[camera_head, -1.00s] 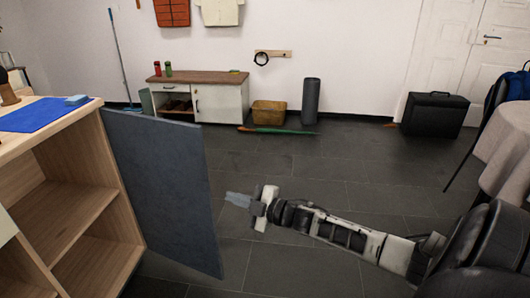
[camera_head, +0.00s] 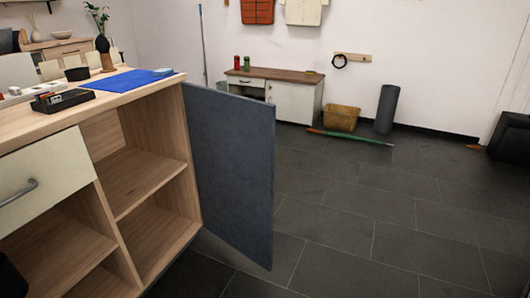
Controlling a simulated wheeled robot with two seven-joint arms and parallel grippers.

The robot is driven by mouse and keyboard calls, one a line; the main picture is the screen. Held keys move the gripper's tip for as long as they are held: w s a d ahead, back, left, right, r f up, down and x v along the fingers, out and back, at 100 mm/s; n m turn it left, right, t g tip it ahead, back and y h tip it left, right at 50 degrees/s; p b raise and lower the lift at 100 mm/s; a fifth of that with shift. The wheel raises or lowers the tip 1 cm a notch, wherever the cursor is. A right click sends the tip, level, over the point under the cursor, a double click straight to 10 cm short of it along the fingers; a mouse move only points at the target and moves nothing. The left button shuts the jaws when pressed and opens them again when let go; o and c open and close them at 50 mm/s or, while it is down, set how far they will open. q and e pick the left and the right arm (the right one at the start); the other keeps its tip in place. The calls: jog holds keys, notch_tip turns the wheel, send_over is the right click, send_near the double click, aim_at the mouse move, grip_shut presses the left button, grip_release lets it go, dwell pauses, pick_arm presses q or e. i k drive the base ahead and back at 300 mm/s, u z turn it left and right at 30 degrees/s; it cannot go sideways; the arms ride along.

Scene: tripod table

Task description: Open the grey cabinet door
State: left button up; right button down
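The grey cabinet door (camera_head: 232,170) stands swung wide open on the right end of the wooden cabinet (camera_head: 184,135). It is hinged at the cabinet's right front edge and sticks out away from the opening. The shelves behind it are fully exposed and look empty. Neither of my grippers shows in the head view now. A dark rounded shape at the lower left edge is too cut off to identify.
A cream drawer (camera_head: 45,180) with a metal handle is shut at the left. A blue mat (camera_head: 128,81) and a black tray (camera_head: 62,100) lie on the cabinet top. A low cabinet (camera_head: 292,100), basket (camera_head: 342,117) and grey cylinder (camera_head: 386,110) stand by the wall.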

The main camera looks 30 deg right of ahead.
aim_at(233, 137)
jog(key=u, duration=0.15)
jog(key=k, duration=0.35)
jog(key=u, duration=0.6)
jog(key=i, duration=1.25)
jog(key=z, duration=0.95)
